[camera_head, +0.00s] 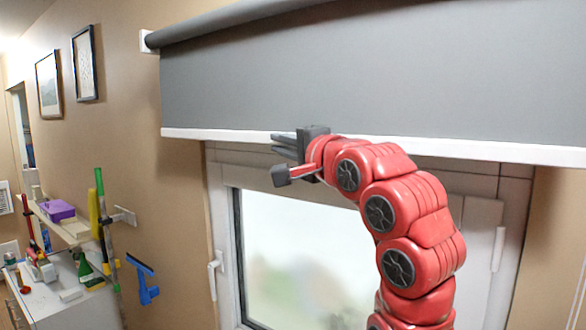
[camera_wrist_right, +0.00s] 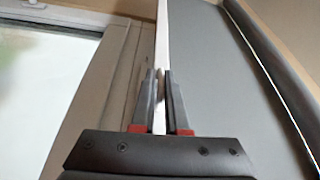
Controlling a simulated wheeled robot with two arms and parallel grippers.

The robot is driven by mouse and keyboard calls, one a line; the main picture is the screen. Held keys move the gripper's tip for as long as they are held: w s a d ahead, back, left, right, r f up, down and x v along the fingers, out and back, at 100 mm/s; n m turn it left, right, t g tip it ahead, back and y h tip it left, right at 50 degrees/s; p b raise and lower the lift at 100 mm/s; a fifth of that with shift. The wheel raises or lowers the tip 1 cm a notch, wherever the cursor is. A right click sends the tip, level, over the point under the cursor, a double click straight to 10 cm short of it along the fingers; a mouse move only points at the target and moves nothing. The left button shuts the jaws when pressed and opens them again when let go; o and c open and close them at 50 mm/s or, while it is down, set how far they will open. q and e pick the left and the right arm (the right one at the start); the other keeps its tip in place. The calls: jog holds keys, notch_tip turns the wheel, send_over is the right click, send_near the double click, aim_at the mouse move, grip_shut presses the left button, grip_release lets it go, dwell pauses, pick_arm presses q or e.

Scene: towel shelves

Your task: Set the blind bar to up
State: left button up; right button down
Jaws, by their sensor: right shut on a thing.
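The grey roller blind (camera_head: 340,75) hangs partly lowered over the window, with its white blind bar (camera_head: 225,134) along its bottom edge. My right gripper (camera_head: 284,145) is at the bar, left of its middle, and covers a short part of it. In the right wrist view the two fingers (camera_wrist_right: 160,100) close on either side of the white bar (camera_wrist_right: 161,50), with the grey fabric (camera_wrist_right: 215,60) to the right. The right gripper is shut on the bar. My left gripper is not in view.
The window (camera_head: 300,255) with its white frame and handle (camera_head: 213,275) is below the blind. At the left, a shelf with a purple box (camera_head: 58,210) and a white cabinet (camera_head: 75,300) stand by the wall. A blue squeegee (camera_head: 146,285) hangs there.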

aim_at(284, 116)
notch_tip(284, 116, up, 5)
jog(key=shift+d+r+p, duration=0.1)
jog(key=shift+r+p, duration=0.1)
jog(key=shift+p, duration=0.7)
jog(key=c, duration=1)
grip_release()
jog(key=shift+o, duration=0.2)
jog(key=shift+f, duration=0.1)
jog(key=shift+s+d+f+b, duration=0.1)
jog(key=shift+s+d+b, duration=0.1)
jog(key=shift+s+b, duration=0.1)
jog(key=r+b+v, duration=0.1)
jog(key=b+v, duration=0.4)
jog(key=v, duration=1.1)
jog(key=shift+s+d+f+b, duration=0.25)
jog(key=shift+s+f+b, duration=0.1)
jog(key=shift+f, duration=0.1)
